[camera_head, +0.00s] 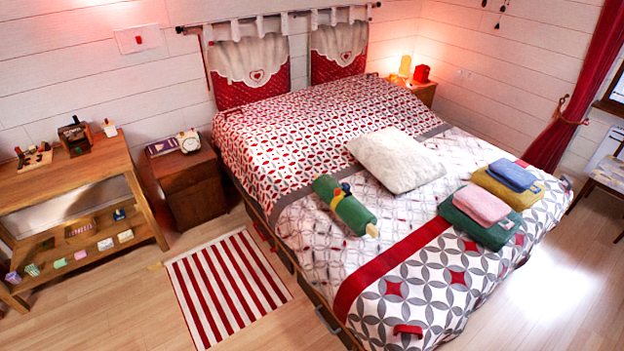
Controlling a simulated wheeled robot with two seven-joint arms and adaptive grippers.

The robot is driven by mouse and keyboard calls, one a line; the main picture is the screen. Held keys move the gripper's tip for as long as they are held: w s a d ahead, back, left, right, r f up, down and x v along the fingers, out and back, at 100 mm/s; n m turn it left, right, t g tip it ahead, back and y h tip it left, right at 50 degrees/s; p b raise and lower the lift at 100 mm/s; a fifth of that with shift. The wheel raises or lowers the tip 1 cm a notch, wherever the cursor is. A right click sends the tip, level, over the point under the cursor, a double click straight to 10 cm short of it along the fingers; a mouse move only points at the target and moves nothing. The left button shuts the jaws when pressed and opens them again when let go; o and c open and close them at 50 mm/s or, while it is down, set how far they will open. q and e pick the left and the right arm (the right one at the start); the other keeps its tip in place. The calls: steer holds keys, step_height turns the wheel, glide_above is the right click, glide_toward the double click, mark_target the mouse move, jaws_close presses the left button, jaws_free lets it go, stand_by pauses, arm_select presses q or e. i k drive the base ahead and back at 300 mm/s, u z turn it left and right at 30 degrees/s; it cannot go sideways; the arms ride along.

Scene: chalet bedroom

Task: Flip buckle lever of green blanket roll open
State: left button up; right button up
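The green blanket roll (352,213) lies on the bed, left of the middle, with its long side running from upper left to lower right. A yellow strap (335,201) goes around its middle. A small buckle with blue and red parts (345,188) sits on top of the strap. The buckle is too small to tell whether its lever is open or shut. A pale end piece (372,231) shows at the roll's lower right end. Neither of my grippers shows in the head view.
The bed (390,262) carries a white cushion (396,160) behind the roll and folded towels (482,204) to the right. A striped rug (227,286) lies on the floor to the left. A nightstand (190,182) and wooden shelf table (70,185) stand further left.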

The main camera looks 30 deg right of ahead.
mark_target(346, 187)
steer(key=z, duration=0.05)
steer(key=i, duration=0.9)
steer(key=z, duration=0.4)
